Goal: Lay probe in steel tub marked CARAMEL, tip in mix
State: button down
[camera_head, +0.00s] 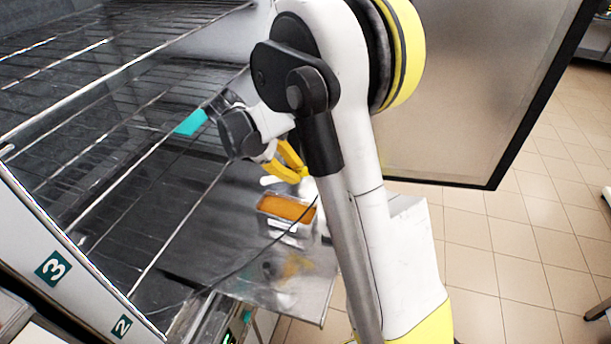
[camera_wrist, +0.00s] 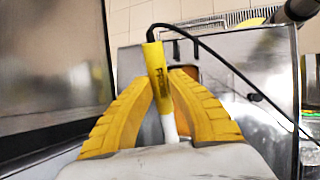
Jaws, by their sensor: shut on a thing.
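My gripper (camera_wrist: 161,82) is shut on the probe, its two yellow fingers closing on the handle from both sides. The probe has a yellow handle (camera_wrist: 156,62) with dark lettering and a white end (camera_wrist: 169,128) pointing down toward the gripper's palm. A black cable runs from the handle's top off to the right. In the head view a steel tub (camera_head: 282,236) with orange mix (camera_head: 287,208) stands just below my gripper (camera_head: 291,163). Its label is too small to read. In the wrist view the orange mix (camera_wrist: 185,72) shows behind the fingers, mostly hidden. The tip appears clear of the mix.
Wire shelves (camera_head: 100,90) fill the left, with number plates 3 (camera_head: 53,268) and 2 (camera_head: 122,326) on the frame. The tub stands on a dark metal surface (camera_head: 205,225). The cable (camera_head: 245,264) crosses it near the tub. An open door panel (camera_head: 460,100) stands at right.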

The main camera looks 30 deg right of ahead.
aim_at(297, 205)
jog(key=shift+s+d+f, duration=0.2)
jog(key=shift+d+f, duration=0.05)
jog(key=shift+f, duration=0.1)
notch_tip(297, 205, down, 13)
jog(key=b, duration=0.9)
jog(key=shift+r+b, duration=0.1)
jog(key=shift+b, duration=0.2)
jog(key=c, duration=1.3)
grip_release()
jog(key=shift+c, duration=0.2)
jog(key=shift+w+a, duration=0.1)
jog(key=v, duration=0.7)
jog(key=shift+r, duration=0.25)
jog(key=shift+a, duration=0.1)
